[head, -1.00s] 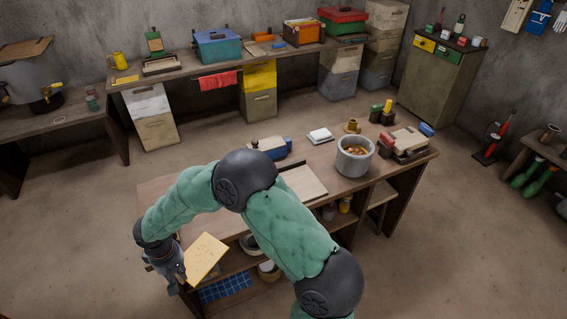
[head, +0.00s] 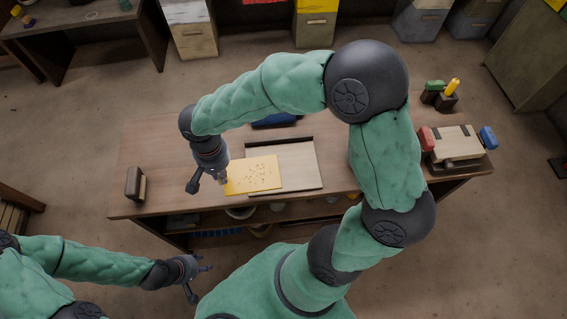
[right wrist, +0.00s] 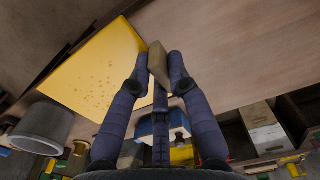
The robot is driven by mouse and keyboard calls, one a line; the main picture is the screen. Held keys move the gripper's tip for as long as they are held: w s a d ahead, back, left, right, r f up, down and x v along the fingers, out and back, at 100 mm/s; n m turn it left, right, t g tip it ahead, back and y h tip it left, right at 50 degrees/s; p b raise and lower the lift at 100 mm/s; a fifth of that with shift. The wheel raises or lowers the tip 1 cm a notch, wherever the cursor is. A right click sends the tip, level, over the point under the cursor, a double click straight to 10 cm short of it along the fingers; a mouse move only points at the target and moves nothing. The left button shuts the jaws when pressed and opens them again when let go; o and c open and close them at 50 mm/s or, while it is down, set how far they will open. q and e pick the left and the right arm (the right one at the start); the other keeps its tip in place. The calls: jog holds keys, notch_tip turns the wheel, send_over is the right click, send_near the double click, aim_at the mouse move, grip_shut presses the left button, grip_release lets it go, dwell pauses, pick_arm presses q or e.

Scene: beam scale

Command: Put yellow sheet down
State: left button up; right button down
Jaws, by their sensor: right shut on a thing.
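The yellow sheet (head: 254,176) is a flat rectangle with small dark specks. In the head view it overlaps the left part of a pale wooden board (head: 304,167) on the bench; I cannot tell whether it touches it. My right gripper (head: 222,178) is shut on the sheet's left edge. In the right wrist view the sheet (right wrist: 92,78) extends left from the closed fingers (right wrist: 160,62), with a tan piece between them. My left gripper (head: 200,281) is open and empty, in front of the bench and below its left part.
The wooden bench (head: 150,150) has free room left of the sheet. A dark block with a pale side (head: 135,184) stands at its left end. A box with red and blue ends (head: 455,145) stands at the right. A grey pot (right wrist: 43,128) shows in the right wrist view.

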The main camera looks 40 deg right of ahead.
aim_at(246, 164)
jog(key=shift+s+r, duration=0.1)
jog(key=shift+s, duration=0.15)
jog(key=shift+m, duration=0.3)
jog(key=d+f, duration=0.1)
jog(key=d, duration=0.1)
jog(key=d+f+b, duration=0.1)
jog(key=d, duration=0.2)
jog(key=d+f, duration=0.1)
jog(key=d, duration=0.2)
jog(key=shift+w+f+b, duration=0.1)
jog(key=shift+f+b, duration=0.25)
jog(key=shift+b, duration=0.05)
jog(key=d+f, duration=0.2)
jog(key=d+f+b, duration=0.1)
jog(key=d+f, duration=0.1)
jog(key=shift+d+f+b, duration=0.1)
jog(key=shift+f+b, duration=0.2)
jog(key=shift+d+f, duration=0.45)
jog(key=shift+f, duration=0.1)
jog(key=f+b, duration=0.1)
jog(key=f, duration=0.2)
jog(key=shift+w+d+f+b, duration=0.2)
jog(key=shift+f+b, duration=0.1)
jog(key=shift+b, duration=0.1)
jog(key=shift+s+r, duration=0.1)
jog(key=shift+r, duration=0.05)
